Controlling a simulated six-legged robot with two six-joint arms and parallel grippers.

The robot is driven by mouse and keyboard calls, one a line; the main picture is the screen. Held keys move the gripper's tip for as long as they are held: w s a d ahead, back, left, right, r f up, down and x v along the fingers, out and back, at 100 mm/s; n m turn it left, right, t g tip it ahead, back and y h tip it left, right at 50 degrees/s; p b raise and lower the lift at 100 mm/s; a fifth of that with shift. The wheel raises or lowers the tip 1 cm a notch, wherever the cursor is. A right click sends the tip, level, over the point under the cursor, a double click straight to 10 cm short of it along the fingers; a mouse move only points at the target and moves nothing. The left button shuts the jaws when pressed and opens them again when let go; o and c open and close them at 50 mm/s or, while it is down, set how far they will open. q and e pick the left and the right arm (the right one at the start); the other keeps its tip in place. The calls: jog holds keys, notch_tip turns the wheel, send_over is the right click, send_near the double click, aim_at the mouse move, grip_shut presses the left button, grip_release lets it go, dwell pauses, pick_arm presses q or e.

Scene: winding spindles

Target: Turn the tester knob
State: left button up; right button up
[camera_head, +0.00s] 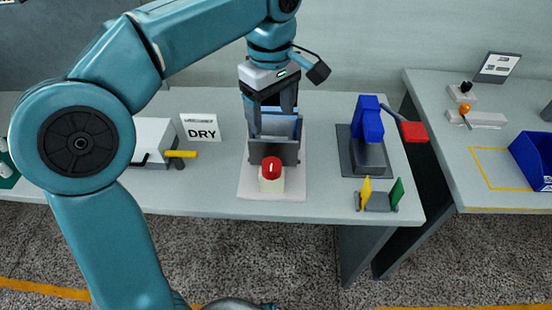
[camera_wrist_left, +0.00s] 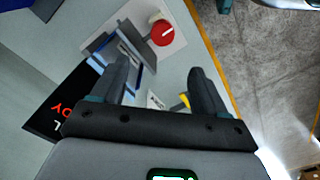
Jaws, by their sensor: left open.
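The tester knob (camera_head: 271,168) is red with a white mark on top and sits on a cream cylinder at the front of a pale base plate (camera_head: 290,192). It also shows in the wrist view (camera_wrist_left: 166,36), beyond the fingertips. Behind it on the plate stands the grey and blue tester body (camera_head: 286,150). My left gripper (camera_head: 273,132) is open, fingers pointing down, over or in front of the tester body and behind the knob. My right gripper is out of view.
A DRY sign (camera_head: 201,128) and a white box with a yellow handle (camera_head: 181,154) stand left. A blue device with a red end (camera_head: 368,122) and a small yellow and green stand (camera_head: 378,200) are right. The table's front edge lies close before the knob.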

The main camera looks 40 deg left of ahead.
aim_at(272, 164)
pick_arm(q)
jog(key=f+b, duration=0.1)
jog(key=f, duration=0.3)
jog(key=f+b, duration=0.1)
jog(key=f, duration=0.4)
jog(key=f+b, duration=0.1)
jog(key=f, duration=0.4)
jog(key=shift+s+d, duration=0.1)
jog(key=shift+s, duration=0.25)
jog(key=shift+f, duration=0.45)
jog(key=c, duration=1.1)
